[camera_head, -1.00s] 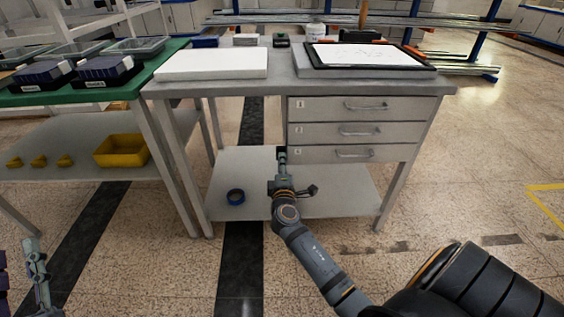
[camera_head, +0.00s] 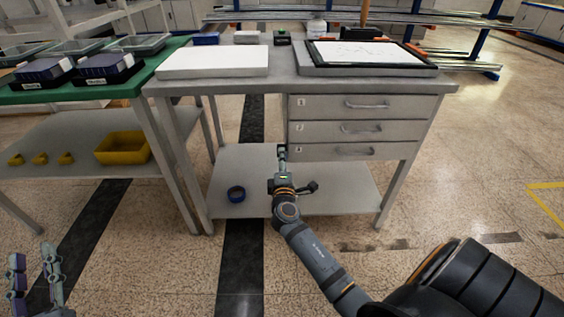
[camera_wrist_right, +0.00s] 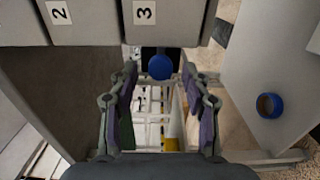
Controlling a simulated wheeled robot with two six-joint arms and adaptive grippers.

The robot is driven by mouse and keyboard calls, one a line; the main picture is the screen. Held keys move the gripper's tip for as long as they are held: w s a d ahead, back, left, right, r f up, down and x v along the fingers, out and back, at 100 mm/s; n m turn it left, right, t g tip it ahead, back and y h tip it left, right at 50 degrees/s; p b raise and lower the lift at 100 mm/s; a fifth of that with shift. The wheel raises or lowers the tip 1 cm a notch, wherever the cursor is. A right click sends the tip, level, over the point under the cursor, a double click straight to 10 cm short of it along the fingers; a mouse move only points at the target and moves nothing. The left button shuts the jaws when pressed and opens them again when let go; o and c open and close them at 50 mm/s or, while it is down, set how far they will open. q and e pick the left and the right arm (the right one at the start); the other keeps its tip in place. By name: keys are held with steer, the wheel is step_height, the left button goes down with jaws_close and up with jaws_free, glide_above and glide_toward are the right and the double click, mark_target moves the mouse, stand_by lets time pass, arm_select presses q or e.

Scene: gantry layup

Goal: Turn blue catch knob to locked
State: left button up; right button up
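The blue catch knob (camera_wrist_right: 160,66) shows in the right wrist view as a round blue cap, beside the drawer marked 3 and in front of a dark plate. My right gripper (camera_wrist_right: 160,72) is open, with one finger on each side of the knob and a visible gap on both sides. In the head view my right gripper (camera_head: 282,150) is at the lower left corner of the drawer unit (camera_head: 345,132) and hides the knob. My left gripper (camera_head: 33,254) is open and empty at the lower left, over the floor.
The drawers have bar handles and are shut. The workbench top (camera_head: 285,78) is above the right gripper. A blue ring-shaped roll (camera_head: 236,194) lies on the lower shelf (camera_head: 255,165). A green table (camera_head: 120,90) stands at left, with a yellow bin (camera_head: 122,148) beneath.

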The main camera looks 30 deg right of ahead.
steer(key=v, duration=1.2)
